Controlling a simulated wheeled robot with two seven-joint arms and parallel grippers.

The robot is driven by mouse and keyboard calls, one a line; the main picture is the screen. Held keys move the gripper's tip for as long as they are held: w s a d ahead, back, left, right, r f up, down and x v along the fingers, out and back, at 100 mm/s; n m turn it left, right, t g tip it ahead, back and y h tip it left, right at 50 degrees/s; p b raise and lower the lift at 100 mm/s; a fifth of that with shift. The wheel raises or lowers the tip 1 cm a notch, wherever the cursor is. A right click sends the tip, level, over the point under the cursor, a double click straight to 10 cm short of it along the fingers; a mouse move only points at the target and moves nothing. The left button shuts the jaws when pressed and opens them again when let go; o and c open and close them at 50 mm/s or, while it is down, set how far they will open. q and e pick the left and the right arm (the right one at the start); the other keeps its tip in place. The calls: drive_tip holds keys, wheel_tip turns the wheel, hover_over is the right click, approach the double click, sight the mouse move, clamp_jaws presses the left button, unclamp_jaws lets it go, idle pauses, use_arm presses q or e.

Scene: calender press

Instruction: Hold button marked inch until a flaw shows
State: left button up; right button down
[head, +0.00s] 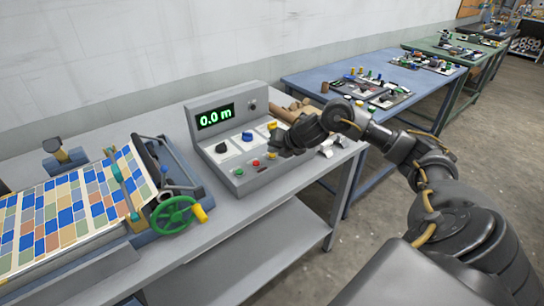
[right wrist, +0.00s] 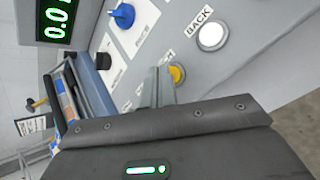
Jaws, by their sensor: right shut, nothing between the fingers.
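The grey control panel (head: 222,150) stands on the bench, its green display (head: 215,116) reading 0.0 m. A green button (head: 238,172) and a red button (head: 256,162) sit along its front. My right gripper (head: 279,143) is shut and empty over the panel's right part. In the right wrist view, its fingers (right wrist: 164,86) are beside a yellow button (right wrist: 178,73) and partly cover it; I cannot tell if they touch. A white button (right wrist: 212,36) is labelled BACK. No label reading inch is legible. The patterned sheet (head: 68,208) shows no clear flaw. My left gripper is out of view.
The press with a green handwheel (head: 174,215) stands left of the panel. A blue knob (head: 247,136) and a black knob (head: 221,148) sit on the panel. Brown rolls (head: 291,109) lie behind it. A blue table (head: 318,82) stands beyond, with floor between.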

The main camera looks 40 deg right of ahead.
sight(274, 156)
drive_tip(key=shift+f+b, duration=0.3)
drive_tip(key=shift+f, duration=0.1)
idle(1.4)
drive_tip(key=shift+r, duration=0.1)
idle(1.0)
drive_tip(key=shift+r+p, duration=0.75)
wheel_tip(274, 156, up, 5)
drive_tip(key=p, duration=0.4)
drive_tip(key=shift+r+p, duration=0.1)
drive_tip(key=shift+p, duration=0.25)
